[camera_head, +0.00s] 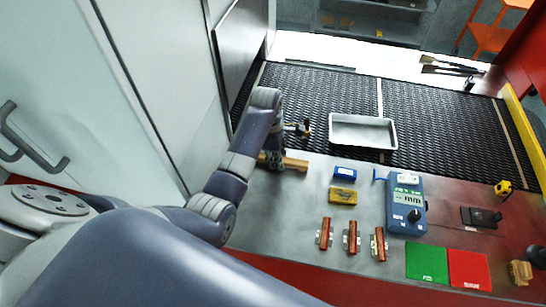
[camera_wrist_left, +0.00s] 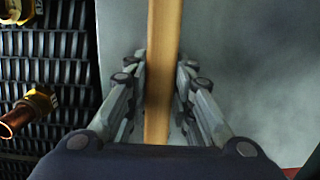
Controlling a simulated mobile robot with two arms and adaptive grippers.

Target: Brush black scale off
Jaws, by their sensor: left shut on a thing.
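My left gripper (camera_head: 277,160) is at the front edge of the mesh belt, shut on a long wooden handle (camera_head: 295,164). In the left wrist view the wooden handle (camera_wrist_left: 163,50) runs up between the two fingers; its working end is not visible. A copper and brass fitting (camera_head: 304,129) lies on the belt just beyond the gripper, and one shows at the left of the wrist view (camera_wrist_left: 28,112), apart from the fingers. Another brass part (camera_wrist_left: 15,10) is at that view's top left corner. I cannot make out black scale. My right gripper is not in view.
A grey metal tray (camera_head: 362,118) is on the mesh belt (camera_head: 430,115). The steel bench holds a blue box (camera_head: 345,173), a yellow box (camera_head: 343,196), a blue gauge (camera_head: 405,215), three copper pieces (camera_head: 351,236), a green pad (camera_head: 426,263) and a red pad (camera_head: 469,268). A cabinet stands left.

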